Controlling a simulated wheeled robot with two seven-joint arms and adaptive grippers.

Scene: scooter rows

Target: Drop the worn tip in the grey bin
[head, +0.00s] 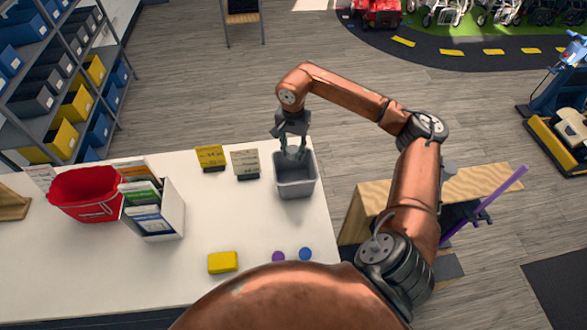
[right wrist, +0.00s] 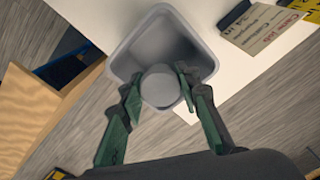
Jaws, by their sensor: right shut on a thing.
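The grey bin (head: 295,189) stands on the white table near its right end. It is open at the top, and its rim also shows in the right wrist view (right wrist: 118,66). My right gripper (head: 293,151) points down over the bin's opening, by its back rim. In the right wrist view my right gripper (right wrist: 160,86) is shut on a round grey piece, taken as the worn tip (right wrist: 160,87), held above the bin's inside. My left gripper is not in view.
Yellow (head: 210,157) and grey-beige (head: 245,163) cards stand left of the bin. A red bucket (head: 85,193) and a white file holder (head: 160,220) stand further left. A yellow block (head: 222,262), purple disc (head: 278,256) and blue disc (head: 305,254) lie nearer. A wooden bench (head: 365,205) stands right.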

